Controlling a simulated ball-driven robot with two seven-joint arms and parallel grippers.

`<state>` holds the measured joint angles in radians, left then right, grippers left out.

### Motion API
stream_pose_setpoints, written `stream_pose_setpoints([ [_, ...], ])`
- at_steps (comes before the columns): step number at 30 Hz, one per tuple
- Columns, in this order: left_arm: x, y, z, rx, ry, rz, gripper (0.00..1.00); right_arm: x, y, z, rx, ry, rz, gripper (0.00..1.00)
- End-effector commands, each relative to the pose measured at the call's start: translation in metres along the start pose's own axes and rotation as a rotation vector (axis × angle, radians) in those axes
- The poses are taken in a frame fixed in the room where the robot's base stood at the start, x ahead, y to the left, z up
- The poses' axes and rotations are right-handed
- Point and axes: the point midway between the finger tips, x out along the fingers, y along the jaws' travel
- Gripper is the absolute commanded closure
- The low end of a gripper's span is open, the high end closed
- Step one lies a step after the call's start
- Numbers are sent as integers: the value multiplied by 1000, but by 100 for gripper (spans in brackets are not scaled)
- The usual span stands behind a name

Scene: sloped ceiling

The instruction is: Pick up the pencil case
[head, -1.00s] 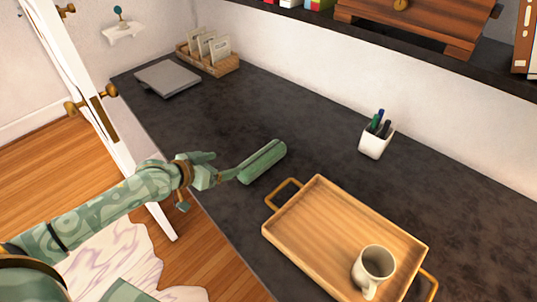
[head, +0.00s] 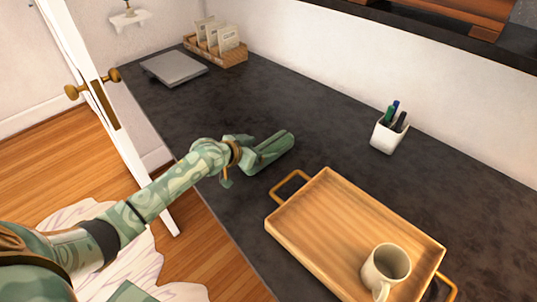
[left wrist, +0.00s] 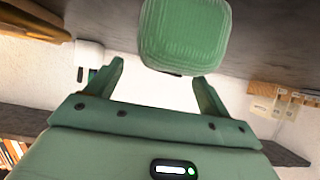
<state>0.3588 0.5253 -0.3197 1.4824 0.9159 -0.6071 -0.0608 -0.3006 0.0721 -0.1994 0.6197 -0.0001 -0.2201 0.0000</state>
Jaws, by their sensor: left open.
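The pencil case (head: 270,152) is a green, ribbed, elongated block lying on the dark counter, left of the wooden tray. In the left wrist view its end (left wrist: 185,32) shows large, just past and between the two fingertips. My left gripper (head: 246,150) is at the near left end of the case in the head view. Its fingers (left wrist: 160,75) are apart, with nothing clearly held between them. In the head view the gripper hides the near end of the case. My right gripper is not in view.
A wooden tray (head: 335,215) with brass handles holds a pale mug (head: 385,268). A white pen cup (head: 388,135) stands near the wall. A grey closed laptop-like slab (head: 174,68) and a wicker box (head: 232,55) with packets lie at the far left. The counter behind the case is clear.

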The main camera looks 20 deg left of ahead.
Motion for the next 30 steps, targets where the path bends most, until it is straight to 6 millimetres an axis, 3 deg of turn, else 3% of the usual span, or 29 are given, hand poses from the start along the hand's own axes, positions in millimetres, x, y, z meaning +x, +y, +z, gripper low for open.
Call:
stream_pose_setpoints([
  [3,17,-1,3,-2,-1,-1,19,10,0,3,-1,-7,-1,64],
  [11,19,-1,0,0,0,-1,19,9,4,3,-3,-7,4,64],
  [17,19,-1,0,0,0,-1,72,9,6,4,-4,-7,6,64],
  [26,18,-1,-1,0,1,-1,72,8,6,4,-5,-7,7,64],
  [30,13,-1,-11,3,2,-1,72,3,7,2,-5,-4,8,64],
])
